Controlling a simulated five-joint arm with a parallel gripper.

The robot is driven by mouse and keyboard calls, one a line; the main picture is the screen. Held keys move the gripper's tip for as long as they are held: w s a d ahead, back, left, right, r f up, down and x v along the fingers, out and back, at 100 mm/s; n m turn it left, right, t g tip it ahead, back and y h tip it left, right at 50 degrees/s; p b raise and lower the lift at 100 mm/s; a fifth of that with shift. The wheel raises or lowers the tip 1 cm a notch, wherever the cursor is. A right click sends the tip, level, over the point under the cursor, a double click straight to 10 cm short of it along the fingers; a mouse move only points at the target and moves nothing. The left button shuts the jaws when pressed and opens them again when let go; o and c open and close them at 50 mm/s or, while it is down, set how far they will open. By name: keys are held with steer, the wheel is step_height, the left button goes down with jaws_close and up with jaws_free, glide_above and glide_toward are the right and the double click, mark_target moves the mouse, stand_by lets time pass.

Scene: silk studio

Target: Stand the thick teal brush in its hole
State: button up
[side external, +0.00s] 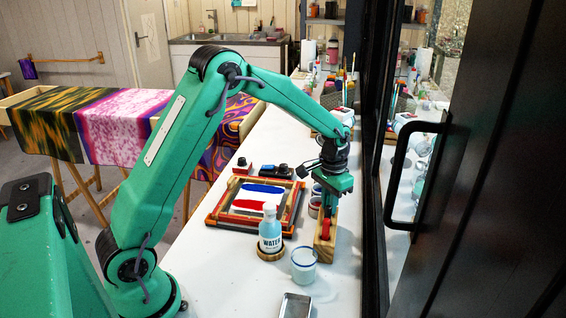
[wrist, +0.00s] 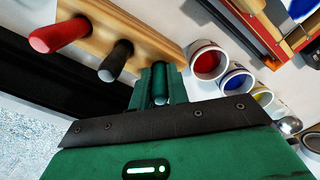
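The wooden brush block (side external: 325,250) lies on the white bench, and it also fills the upper left of the wrist view (wrist: 140,38). A red handle (wrist: 58,36) and a dark handle (wrist: 115,61) stand in it. My gripper (wrist: 161,78) is beside the dark handle, at the far end of the block. Its fingers are closed around the thick teal brush (wrist: 159,97), whose rounded end shows between them. The brush's lower end and its hole are hidden behind the fingers. In the side view my gripper (side external: 331,198) is low over the block's far part.
Paint cups, red (wrist: 207,63), blue (wrist: 237,82) and yellow (wrist: 262,97), stand close right of my gripper in the wrist view. A framed print screen (side external: 258,203), a water bottle (side external: 270,232) and a white cup (side external: 304,264) are near. A dark-framed window (side external: 372,150) borders the right.

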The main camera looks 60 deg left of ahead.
steer(key=o, duration=0.4)
steer(key=shift+o, duration=0.2)
steer(key=shift+r, duration=0.15)
step_height(320, 180, up, 7)
steer(key=shift+f, duration=0.1)
steer(key=shift+r, duration=0.4)
stand_by(0.4)
